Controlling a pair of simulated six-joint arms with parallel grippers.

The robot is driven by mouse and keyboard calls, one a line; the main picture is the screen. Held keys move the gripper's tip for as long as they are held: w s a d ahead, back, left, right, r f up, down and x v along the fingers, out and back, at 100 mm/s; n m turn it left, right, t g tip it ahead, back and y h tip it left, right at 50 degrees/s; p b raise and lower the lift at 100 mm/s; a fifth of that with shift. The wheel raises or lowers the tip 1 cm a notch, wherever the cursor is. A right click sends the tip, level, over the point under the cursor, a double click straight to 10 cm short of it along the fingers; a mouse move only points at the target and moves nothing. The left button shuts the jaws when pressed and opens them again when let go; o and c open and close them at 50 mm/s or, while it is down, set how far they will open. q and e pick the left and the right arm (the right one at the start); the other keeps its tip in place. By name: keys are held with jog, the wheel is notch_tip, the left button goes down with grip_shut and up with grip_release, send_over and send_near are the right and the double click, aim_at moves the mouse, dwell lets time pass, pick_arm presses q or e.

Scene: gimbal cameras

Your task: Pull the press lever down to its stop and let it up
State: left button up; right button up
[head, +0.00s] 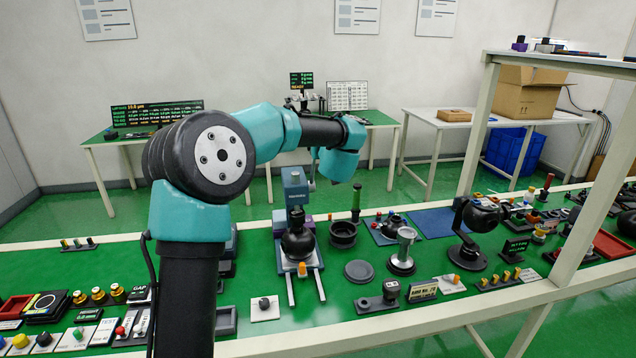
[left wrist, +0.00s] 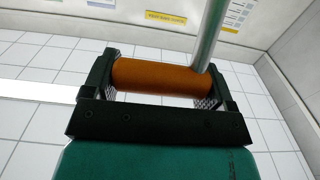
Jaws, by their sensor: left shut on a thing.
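The press (head: 295,185) is a blue upright column on the green bench, with a dark round part (head: 298,245) below its head and two pale rails reaching forward. In the left wrist view my left gripper (left wrist: 160,72) is shut on the orange lever grip (left wrist: 155,80), with one finger at each end of it. A metal lever rod (left wrist: 209,36) rises from the right end of the grip. In the head view my left arm reaches over to the press, but its fingers and the lever are not clearly visible. My right gripper is not in view.
A black ring cup (head: 343,235), a pale flanged part (head: 402,252) and a dark disc (head: 358,271) stand right of the press. A black camera-like unit (head: 478,218) is farther right. A white shelf post (head: 590,210) rises at the right.

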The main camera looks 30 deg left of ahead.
pick_arm(q)
jog(key=shift+w+a, duration=0.3)
jog(key=shift+w, duration=0.05)
jog(key=shift+w+a, duration=0.1)
jog(key=shift+w+a+r, duration=0.2)
jog(key=shift+w+a, duration=0.2)
jog(key=shift+w, duration=0.1)
jog(key=shift+w+a+r, duration=0.15)
jog(key=shift+w+a, duration=0.25)
jog(key=shift+w, duration=0.1)
jog(key=o, duration=0.7)
jog(key=shift+c, duration=0.2)
jog(key=shift+o, duration=1.4)
jog(key=shift+r, duration=0.1)
jog(key=shift+s, duration=0.1)
